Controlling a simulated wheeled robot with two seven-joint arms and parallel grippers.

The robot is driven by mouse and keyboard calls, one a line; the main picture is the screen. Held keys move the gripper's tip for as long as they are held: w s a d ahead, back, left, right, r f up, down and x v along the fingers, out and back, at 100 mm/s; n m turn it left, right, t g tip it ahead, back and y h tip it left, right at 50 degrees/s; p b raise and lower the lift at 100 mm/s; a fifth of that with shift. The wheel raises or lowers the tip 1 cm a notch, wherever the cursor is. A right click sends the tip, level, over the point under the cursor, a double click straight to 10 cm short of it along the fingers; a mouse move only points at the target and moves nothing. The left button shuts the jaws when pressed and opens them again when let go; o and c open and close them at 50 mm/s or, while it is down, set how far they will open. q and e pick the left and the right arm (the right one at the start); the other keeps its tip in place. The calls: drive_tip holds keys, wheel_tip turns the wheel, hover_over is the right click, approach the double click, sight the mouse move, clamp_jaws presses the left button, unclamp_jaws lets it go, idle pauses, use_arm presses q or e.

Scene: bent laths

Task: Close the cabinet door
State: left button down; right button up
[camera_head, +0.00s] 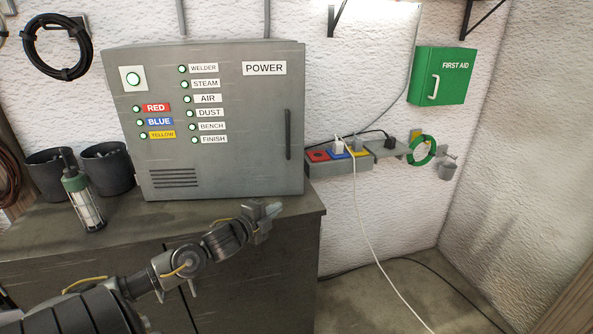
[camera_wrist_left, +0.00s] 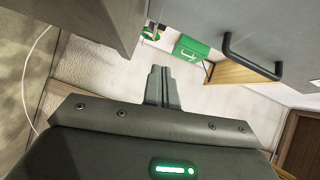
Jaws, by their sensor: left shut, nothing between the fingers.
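The grey metal power cabinet (camera_head: 235,100) stands on the workbench against the wall. Its door looks flush with the body in the head view, and I see no gap along its edges. The dark vertical door handle (camera_head: 288,135) is near the right edge. In the wrist view the handle (camera_wrist_left: 250,58) is at upper right on the grey door face. My left gripper (camera_head: 271,210) is just in front of the cabinet's lower right part, below the handle. Its fingers (camera_wrist_left: 158,72) are together, with nothing between them. My right gripper is not in view.
A work lamp (camera_head: 83,203) and dark bins (camera_head: 107,165) stand on the bench (camera_head: 290,222) left of the cabinet. A socket shelf (camera_head: 340,165) with a white cable is on the wall to the right. A green first aid box (camera_head: 441,77) hangs above it.

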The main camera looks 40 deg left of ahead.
use_arm(q)
wheel_tip(320, 180, up, 5)
drive_tip(key=w+m+t, duration=0.1)
drive_tip(key=m, duration=0.1)
drive_tip(key=w+a+p, duration=0.1)
drive_tip(key=w+p, duration=0.1)
drive_tip(key=w, duration=0.4)
drive_tip(key=w+a+h+p, duration=0.1)
drive_tip(key=w+a+p, duration=0.1)
drive_tip(key=w, duration=0.5)
drive_tip(key=shift+w+a+r+p, duration=0.15)
drive_tip(key=shift+w+a+p, duration=0.1)
drive_tip(key=shift+p, duration=0.55)
